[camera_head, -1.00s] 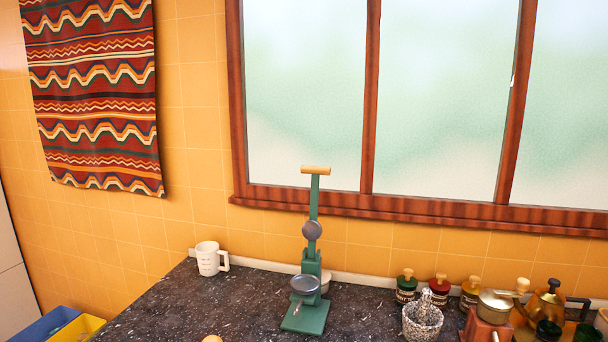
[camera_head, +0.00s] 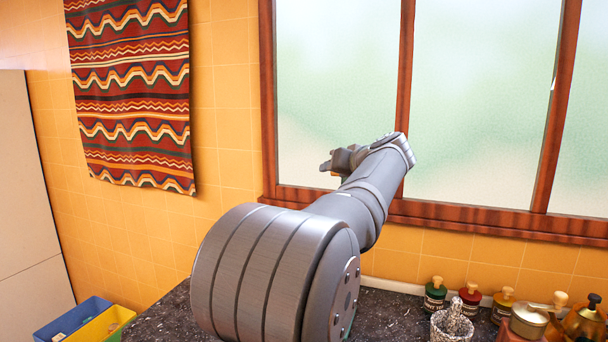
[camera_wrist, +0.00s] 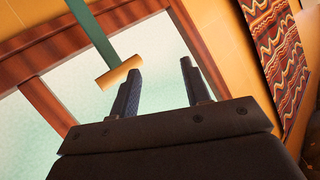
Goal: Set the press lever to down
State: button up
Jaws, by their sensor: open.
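The press lever shows in the wrist view as a green bar (camera_wrist: 92,32) ending in a pale wooden crosspiece handle (camera_wrist: 116,73). My gripper (camera_wrist: 160,66) is open, with nothing between its two dark fingers. The handle is just left of the left fingertip, outside the gap; whether they touch I cannot tell. In the head view my arm covers the press, its base and nearly all of the lever. My gripper (camera_head: 335,162) shows there in front of the window, level with its lower part.
A dark speckled counter (camera_head: 160,318) holds several jars (camera_head: 469,296) and a stone mortar (camera_head: 452,325) right of my arm. A red-framed window (camera_head: 480,217) and a tiled wall stand behind. A striped hanging (camera_head: 130,95) is at the left, above blue and yellow bins (camera_head: 105,325).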

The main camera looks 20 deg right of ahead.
jog(key=d+r+n+t+y, duration=0.15)
jog(key=d+t, duration=0.25)
jog(key=d, duration=1.2)
jog(key=s+d+f+n+y, duration=0.2)
jog(key=s+f+n+y, duration=0.35)
jog(key=f+y, duration=0.6)
jog(key=x, duration=1.7)
jog(key=shift+a+r, duration=0.15)
jog(key=shift+a, duration=0.15)
grip_shut()
